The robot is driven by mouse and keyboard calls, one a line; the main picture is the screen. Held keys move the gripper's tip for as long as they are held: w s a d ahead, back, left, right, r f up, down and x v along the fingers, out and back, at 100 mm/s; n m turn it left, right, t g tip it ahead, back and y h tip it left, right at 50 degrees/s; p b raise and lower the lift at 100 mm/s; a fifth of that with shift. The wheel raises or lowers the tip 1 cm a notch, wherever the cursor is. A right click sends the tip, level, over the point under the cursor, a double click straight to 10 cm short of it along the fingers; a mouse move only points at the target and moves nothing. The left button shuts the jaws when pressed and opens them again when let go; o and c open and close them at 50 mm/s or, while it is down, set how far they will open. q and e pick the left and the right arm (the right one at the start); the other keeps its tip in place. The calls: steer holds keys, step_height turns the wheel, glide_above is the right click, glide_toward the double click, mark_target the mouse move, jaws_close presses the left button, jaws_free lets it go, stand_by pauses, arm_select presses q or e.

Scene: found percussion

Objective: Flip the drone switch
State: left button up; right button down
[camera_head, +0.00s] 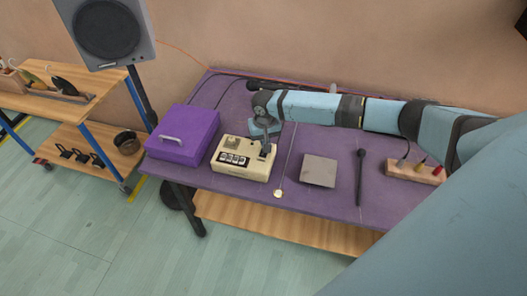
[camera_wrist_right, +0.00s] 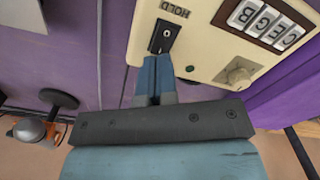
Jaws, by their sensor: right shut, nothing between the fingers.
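The cream drone box (camera_head: 243,171) sits on the purple table, with a dark panel of white keys on its front. In the right wrist view the box (camera_wrist_right: 205,45) fills the upper right. Its black rocker switch (camera_wrist_right: 164,37) sits beside the word HOLD. My right gripper (camera_head: 266,151) reaches down to the right part of the box. In the wrist view the blue fingers of my right gripper (camera_wrist_right: 157,62) are together and empty, their tips at the near edge of the switch. I cannot tell whether they touch it. My left gripper is out of view.
A purple case (camera_head: 190,138) stands left of the box. A thin rod with a round end (camera_head: 278,193), a grey square plate (camera_head: 319,171), a black stick (camera_head: 360,180) and a wooden block with coloured knobs (camera_head: 415,172) lie to the right on the table (camera_head: 338,200).

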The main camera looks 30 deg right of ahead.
steer(key=shift+f, duration=0.35)
steer(key=shift+f+b, duration=0.3)
steer(key=shift+f, duration=0.55)
stand_by(0.4)
steer(key=shift+s+r, duration=0.1)
steer(key=shift+r+p, duration=0.8)
steer(key=shift+p, duration=0.4)
step_height(320, 180, up, 3)
steer(key=p, duration=0.3)
steer(key=shift+f, duration=0.2)
step_height(320, 180, up, 3)
steer(key=p, duration=0.3)
steer(key=shift+f, duration=0.2)
